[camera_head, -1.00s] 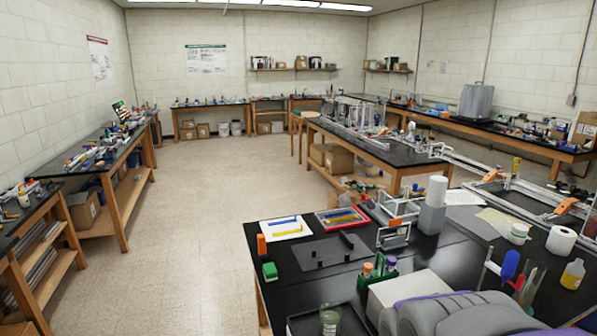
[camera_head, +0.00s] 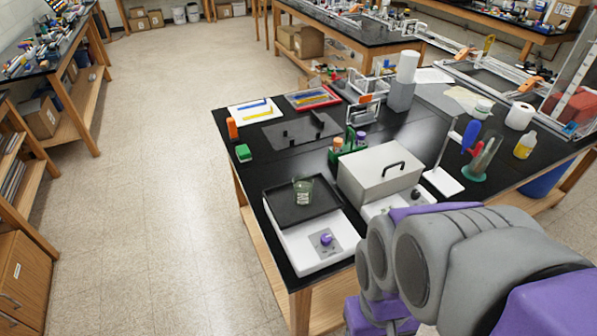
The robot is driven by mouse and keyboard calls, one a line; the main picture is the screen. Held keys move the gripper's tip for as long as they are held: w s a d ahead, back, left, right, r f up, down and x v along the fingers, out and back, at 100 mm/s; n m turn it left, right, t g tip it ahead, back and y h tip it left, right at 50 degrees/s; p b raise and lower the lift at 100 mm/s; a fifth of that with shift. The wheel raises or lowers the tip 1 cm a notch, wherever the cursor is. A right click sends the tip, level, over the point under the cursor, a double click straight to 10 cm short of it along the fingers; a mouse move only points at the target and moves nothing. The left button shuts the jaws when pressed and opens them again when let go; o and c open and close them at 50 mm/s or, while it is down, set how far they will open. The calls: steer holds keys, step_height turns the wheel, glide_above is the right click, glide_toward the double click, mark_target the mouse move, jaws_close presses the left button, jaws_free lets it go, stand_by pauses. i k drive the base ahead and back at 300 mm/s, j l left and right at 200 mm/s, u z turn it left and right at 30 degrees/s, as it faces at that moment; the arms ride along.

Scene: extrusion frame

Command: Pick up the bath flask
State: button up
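A small greenish glass vessel with pale markings (camera_head: 303,191) stands on the black tray (camera_head: 283,213) of a white device with a purple knob. It is the only flask-like thing I can make out clearly; whether it is the bath flask I cannot tell. Just right of it is a light grey metal box (camera_head: 375,185) with a black handle on its closed top, which looks like a bath; its inside is hidden. My grey and purple arm fills the lower right, near the box. My gripper is not in view.
Behind the box stands a green rack (camera_head: 348,150) with capped tubes. A ring stand (camera_head: 443,178), a holder with red and blue handled tools (camera_head: 474,170) and a yellow bottle (camera_head: 525,146) stand to the right. Open floor (camera_head: 150,200) lies left of the black bench.

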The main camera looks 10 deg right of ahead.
mark_target(303, 183)
steer(key=z, duration=1.35)
steer(key=u, duration=1.5)
steer(key=i+j, duration=0.15)
steer(key=j, duration=0.25)
steer(key=i+j+z, duration=0.15)
steer(key=j, duration=0.6)
steer(key=i+z, duration=0.05)
